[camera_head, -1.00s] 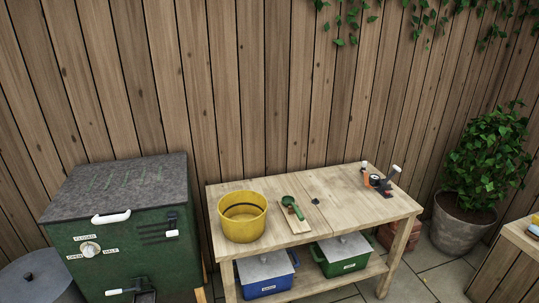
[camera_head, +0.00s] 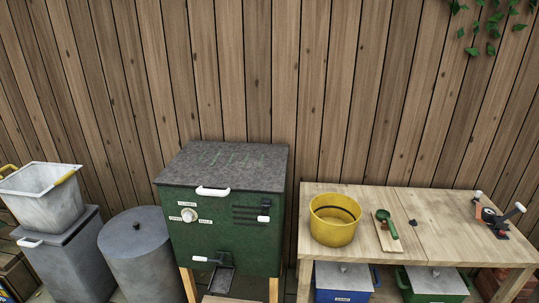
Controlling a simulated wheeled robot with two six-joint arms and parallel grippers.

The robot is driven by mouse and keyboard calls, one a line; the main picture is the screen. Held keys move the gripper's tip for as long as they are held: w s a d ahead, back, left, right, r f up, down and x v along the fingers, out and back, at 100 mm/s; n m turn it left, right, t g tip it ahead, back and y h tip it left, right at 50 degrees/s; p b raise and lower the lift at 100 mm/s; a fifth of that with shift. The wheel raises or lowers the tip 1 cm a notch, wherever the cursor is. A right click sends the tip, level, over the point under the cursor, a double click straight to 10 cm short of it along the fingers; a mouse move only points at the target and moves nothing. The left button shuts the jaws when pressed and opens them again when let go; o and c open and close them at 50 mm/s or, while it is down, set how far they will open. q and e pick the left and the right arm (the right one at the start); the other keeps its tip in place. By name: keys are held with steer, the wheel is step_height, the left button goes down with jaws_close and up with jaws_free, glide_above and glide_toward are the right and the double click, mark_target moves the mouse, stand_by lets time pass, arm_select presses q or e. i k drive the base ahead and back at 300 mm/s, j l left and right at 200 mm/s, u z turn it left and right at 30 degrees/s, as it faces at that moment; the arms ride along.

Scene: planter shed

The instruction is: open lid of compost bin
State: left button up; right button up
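The compost bin (camera_head: 215,243) is a dark green box on wooden legs, left of centre. Its flat grey speckled lid (camera_head: 230,163) lies shut on top. A white handle (camera_head: 213,191) sits at the lid's front edge. A round white knob (camera_head: 189,215) with small labels around it is on the upper left of the bin's front. A slotted vent with a white-tipped slider (camera_head: 264,218) is at the right, and a white-handled lever (camera_head: 207,260) is above a small chute low on the front. Neither of my grippers shows in the view.
A wooden workbench (camera_head: 375,200) at the right holds a yellow pot (camera_head: 335,219), a green scoop (camera_head: 387,223) on a board, and a clamp-like tool (camera_head: 497,221). Blue (camera_head: 343,281) and green (camera_head: 436,283) lidded boxes stand below. A grey drum (camera_head: 136,253) and a grey tub (camera_head: 42,194) are at the left.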

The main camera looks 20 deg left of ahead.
mark_target(212, 167)
steer(key=u, duration=1.2)
